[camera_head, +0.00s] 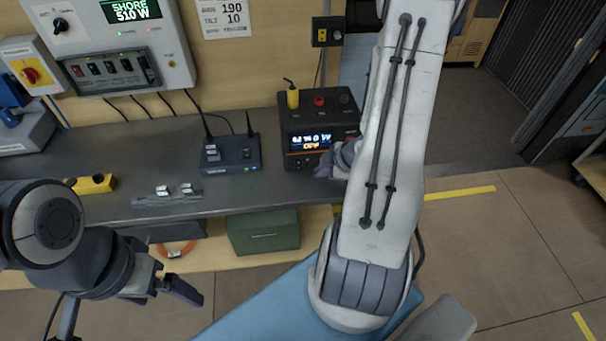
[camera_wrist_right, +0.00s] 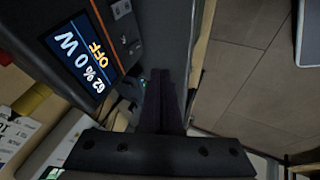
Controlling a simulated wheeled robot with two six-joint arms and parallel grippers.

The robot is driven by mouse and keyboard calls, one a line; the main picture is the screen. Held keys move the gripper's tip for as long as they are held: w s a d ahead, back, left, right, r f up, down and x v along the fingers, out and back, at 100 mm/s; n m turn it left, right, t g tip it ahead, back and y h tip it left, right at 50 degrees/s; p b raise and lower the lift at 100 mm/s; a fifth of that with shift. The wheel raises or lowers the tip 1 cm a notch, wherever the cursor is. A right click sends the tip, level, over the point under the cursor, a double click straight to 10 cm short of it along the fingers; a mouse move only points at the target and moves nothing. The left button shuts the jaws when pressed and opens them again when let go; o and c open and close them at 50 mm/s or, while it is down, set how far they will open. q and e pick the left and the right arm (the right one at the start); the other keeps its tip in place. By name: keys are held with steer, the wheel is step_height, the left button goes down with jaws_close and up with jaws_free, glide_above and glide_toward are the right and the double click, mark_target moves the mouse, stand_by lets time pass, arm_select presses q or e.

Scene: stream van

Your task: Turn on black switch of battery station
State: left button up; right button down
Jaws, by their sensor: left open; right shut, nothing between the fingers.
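The battery station (camera_head: 314,112) is a dark box with orange trim on the workbench. Its screen (camera_head: 309,140) is lit and reads OFF; in the right wrist view the screen (camera_wrist_right: 82,55) shows 62%, 0 W and OFF. Small dark controls sit below the screen, and in the right wrist view (camera_wrist_right: 121,9) they are beside it; I cannot tell which is the black switch. My right gripper (camera_head: 328,166) is shut and empty at the station's lower front right; its closed fingers also show in the right wrist view (camera_wrist_right: 163,80). Contact is unclear. My left gripper (camera_head: 178,278) is open and empty, before the bench.
A router (camera_head: 230,155) with antennas stands left of the station on the workbench (camera_head: 120,150). A yellow block (camera_head: 91,184) and small metal parts (camera_head: 175,191) lie further left. A green box (camera_head: 263,231) is below. A switch panel (camera_head: 112,70) hangs on the wall. Floor at right is open.

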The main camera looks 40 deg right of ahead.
mark_target(298, 165)
steer(key=x, duration=0.9)
steer(key=shift+w+a+f, duration=0.1)
steer(key=shift+w+f, duration=0.1)
steer(key=shift+f, duration=0.05)
steer(key=shift+w+d+f+p, duration=0.1)
steer(key=shift+w+d+p, duration=0.25)
steer(key=shift+w, duration=0.2)
steer(key=shift+w+d+p, duration=0.25)
steer(key=shift+w+p, duration=0.05)
steer(key=shift+w, duration=0.25)
steer(key=shift+w+d+f, duration=0.25)
steer(key=shift+w+d, duration=0.15)
steer(key=shift+w, duration=0.3)
steer(key=shift+w+d+f, duration=0.1)
steer(key=shift+w+d, duration=0.05)
steer(key=shift+w, duration=0.1)
